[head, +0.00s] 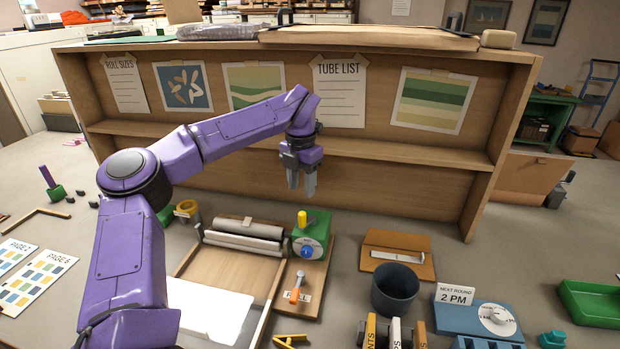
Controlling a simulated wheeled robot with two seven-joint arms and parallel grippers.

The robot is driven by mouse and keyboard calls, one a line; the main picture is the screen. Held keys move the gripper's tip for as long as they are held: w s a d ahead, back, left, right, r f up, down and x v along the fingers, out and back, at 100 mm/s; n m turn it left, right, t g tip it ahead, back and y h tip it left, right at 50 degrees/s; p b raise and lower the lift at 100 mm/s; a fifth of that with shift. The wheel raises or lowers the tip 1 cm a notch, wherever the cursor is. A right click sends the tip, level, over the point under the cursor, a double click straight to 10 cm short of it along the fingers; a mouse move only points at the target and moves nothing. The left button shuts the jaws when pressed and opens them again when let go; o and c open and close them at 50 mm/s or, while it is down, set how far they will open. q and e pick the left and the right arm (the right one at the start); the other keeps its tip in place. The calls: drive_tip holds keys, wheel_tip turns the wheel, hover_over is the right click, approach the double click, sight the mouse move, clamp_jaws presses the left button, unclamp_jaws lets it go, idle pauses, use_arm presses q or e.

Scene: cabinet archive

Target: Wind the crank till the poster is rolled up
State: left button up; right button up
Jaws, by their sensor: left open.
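My left gripper (301,190) hangs fingers down, open and empty, above and behind the green crank housing (318,231). The housing has a yellow knob (302,218) on top and a blue round part (307,252) on its front. Left of it, a pale roller (243,229) lies across the wooden board (268,297). A white sheet, apparently the poster (215,303), lies flat on the board, partly hidden by my left arm. An orange-handled piece (296,288) is in front of the housing, by a label reading ROLL. My right gripper is out of view.
A wooden cabinet back (405,147) with pinned sheets rises behind the board. A yellow tape roll (187,211) stands at left.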

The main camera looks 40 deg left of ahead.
sight(303, 212)
use_arm(q)
drive_tip(key=shift+s+f+b, duration=0.25)
drive_tip(key=shift+f+b, duration=0.1)
drive_tip(key=shift+f, duration=0.1)
wheel_tip(303, 212, down, 8)
drive_tip(key=b, duration=0.7)
drive_tip(key=shift+w+f, duration=0.1)
drive_tip(key=shift+f, duration=0.05)
drive_tip(key=shift+w+r, duration=0.1)
drive_tip(key=shift+r, duration=0.1)
drive_tip(key=shift+f, duration=0.15)
drive_tip(key=shift+f, duration=0.15)
clamp_jaws()
